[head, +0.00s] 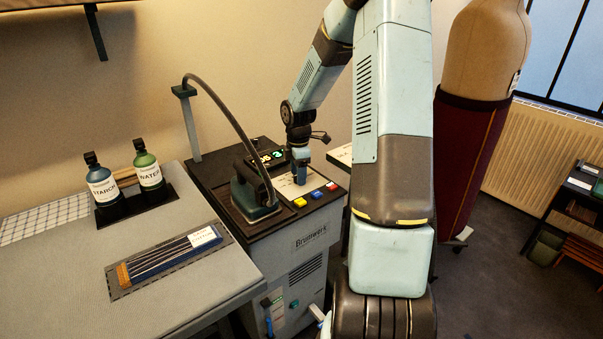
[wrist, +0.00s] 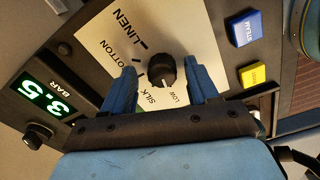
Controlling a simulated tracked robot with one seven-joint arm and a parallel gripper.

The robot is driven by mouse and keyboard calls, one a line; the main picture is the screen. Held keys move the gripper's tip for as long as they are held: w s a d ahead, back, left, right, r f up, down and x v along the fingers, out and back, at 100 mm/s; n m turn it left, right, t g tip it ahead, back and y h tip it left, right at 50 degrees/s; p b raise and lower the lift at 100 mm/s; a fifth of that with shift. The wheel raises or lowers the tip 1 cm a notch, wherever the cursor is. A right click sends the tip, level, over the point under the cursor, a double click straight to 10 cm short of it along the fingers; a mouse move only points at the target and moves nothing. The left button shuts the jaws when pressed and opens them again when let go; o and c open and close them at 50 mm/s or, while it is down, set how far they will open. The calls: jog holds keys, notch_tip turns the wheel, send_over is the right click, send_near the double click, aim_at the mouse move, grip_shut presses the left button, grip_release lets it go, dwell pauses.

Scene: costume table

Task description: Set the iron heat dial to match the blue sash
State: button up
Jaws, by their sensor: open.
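The heat dial (wrist: 161,71) is a black ribbed knob on a pale panel marked LOW, SILK, COTTON and LINEN. A small pale mark shows at its lower edge, on the side of LOW. My gripper (wrist: 163,80) is open, with one blue finger on each side of the dial; I cannot tell whether they touch it. In the head view my gripper (head: 299,181) points down at the panel and hides the dial.
An iron (head: 254,192) stands left of the panel under a curved hose. Blue (wrist: 245,28) and yellow (wrist: 253,75) buttons and a 3.5 BAR display (wrist: 46,96) flank the dial. Starch (head: 102,184) and water (head: 149,172) bottles stand on the table (head: 200,290).

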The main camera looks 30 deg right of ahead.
jog(key=shift+f, duration=0.2)
jog(key=shift+c, duration=0.4)
jog(key=c, duration=0.9)
jog(key=shift+d+r, duration=0.1)
jog(key=shift+d, duration=0.25)
jog(key=shift+c, duration=0.3)
jog(key=shift+w+a, duration=0.1)
jog(key=shift+a, duration=0.1)
